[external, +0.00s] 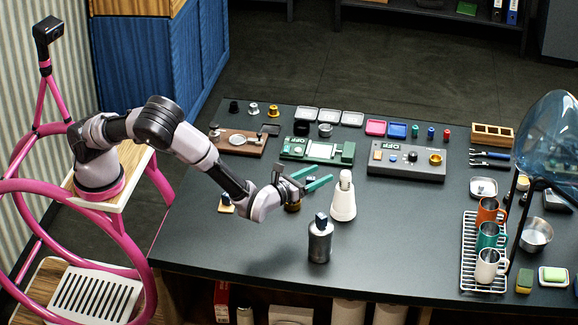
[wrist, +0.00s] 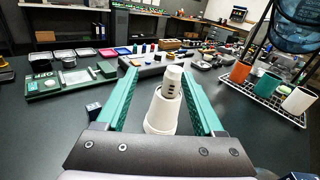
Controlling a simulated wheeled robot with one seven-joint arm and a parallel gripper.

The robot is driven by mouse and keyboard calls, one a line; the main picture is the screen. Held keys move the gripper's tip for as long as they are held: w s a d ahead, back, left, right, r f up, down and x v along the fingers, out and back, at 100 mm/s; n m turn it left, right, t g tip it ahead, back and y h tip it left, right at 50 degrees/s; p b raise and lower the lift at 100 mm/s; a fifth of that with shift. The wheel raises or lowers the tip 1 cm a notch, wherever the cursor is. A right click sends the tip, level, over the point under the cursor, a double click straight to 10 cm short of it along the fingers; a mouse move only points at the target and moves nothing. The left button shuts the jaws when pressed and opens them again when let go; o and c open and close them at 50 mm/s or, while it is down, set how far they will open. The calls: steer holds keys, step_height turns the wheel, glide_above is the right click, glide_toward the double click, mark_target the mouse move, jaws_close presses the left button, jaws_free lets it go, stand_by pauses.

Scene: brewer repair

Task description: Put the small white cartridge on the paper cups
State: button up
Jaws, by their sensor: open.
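The small white cartridge (external: 345,178) stands upright on top of the white paper cups (external: 343,205), a tapered, upside-down stack on the dark table. In the wrist view the cartridge (wrist: 172,83), with dark slots in its side, sits on the narrow top of the cups (wrist: 160,118). My gripper (external: 318,180) is open, with its teal fingers pointing toward the cartridge from the left. In the wrist view the fingers of my gripper (wrist: 160,76) spread to both sides of the cups, and nothing is held between them.
A grey metal bottle (external: 320,240) stands in front of the cups, below my gripper. A green device (external: 318,150) and a grey panel (external: 407,160) lie behind. A wire rack (external: 470,240) with mugs and a blue water jug (external: 550,135) are at right. Table right of the cups is clear.

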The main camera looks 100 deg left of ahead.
steer(key=s+a+r+n+g+h, duration=0.2)
steer(key=s+a+r+n+g, duration=0.2)
steer(key=s+r+n, duration=0.45)
steer(key=s+a+r+n+g+h, duration=0.1)
steer(key=s+a+r+n+g, duration=0.35)
steer(key=s, duration=0.65)
steer(key=s+d+r+n+t+h, duration=0.1)
steer(key=s+d+r+n+h, duration=0.1)
steer(key=s, duration=0.6)
steer(key=s+d+r+n+t+h, duration=0.1)
steer(key=s+d+r+n+h, duration=0.2)
steer(key=s+d+r, duration=0.2)
steer(key=s+d+r+n+t+h, duration=0.2)
steer(key=s+d+r+n+h, duration=0.1)
steer(key=s, duration=0.8)
steer(key=shift+s+d+r, duration=0.15)
steer(key=shift+s+d, duration=0.25)
steer(key=shift+d, duration=0.4)
